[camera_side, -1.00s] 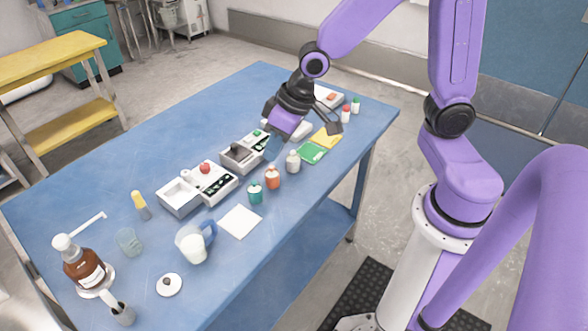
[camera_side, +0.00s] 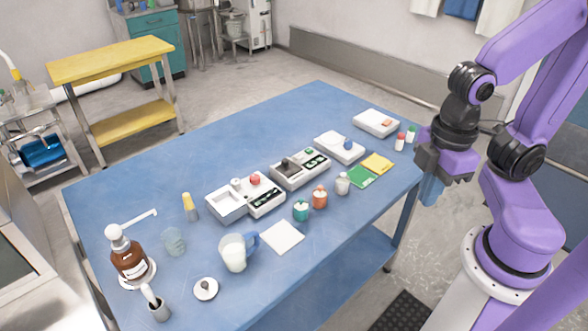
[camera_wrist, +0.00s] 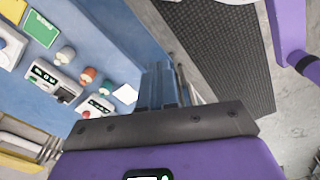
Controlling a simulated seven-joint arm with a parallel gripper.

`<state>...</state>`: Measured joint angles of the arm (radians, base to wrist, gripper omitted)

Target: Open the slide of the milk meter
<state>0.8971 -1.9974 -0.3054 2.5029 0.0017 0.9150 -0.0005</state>
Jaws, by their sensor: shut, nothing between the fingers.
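Several white boxes with controls stand in a row on the table; no readable label tells which is the milk meter. One has an open tray and a red knob (camera_side: 255,179). The middle box (camera_side: 300,169) has a dark block on top and a green button; it also shows in the wrist view (camera_wrist: 52,82). Another has a blue knob (camera_side: 348,144), and the farthest has an orange switch (camera_side: 387,123). My gripper (camera_side: 431,192) is shut and empty, beyond the table's right edge, apart from every box.
Small jars, teal (camera_side: 300,210), orange (camera_side: 320,196) and white (camera_side: 342,183), stand before the boxes. A milk jug (camera_side: 235,252), a white sheet (camera_side: 282,237), and green (camera_side: 362,177) and yellow (camera_side: 378,163) cards lie nearer the front. The blue table's (camera_side: 260,135) back is clear.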

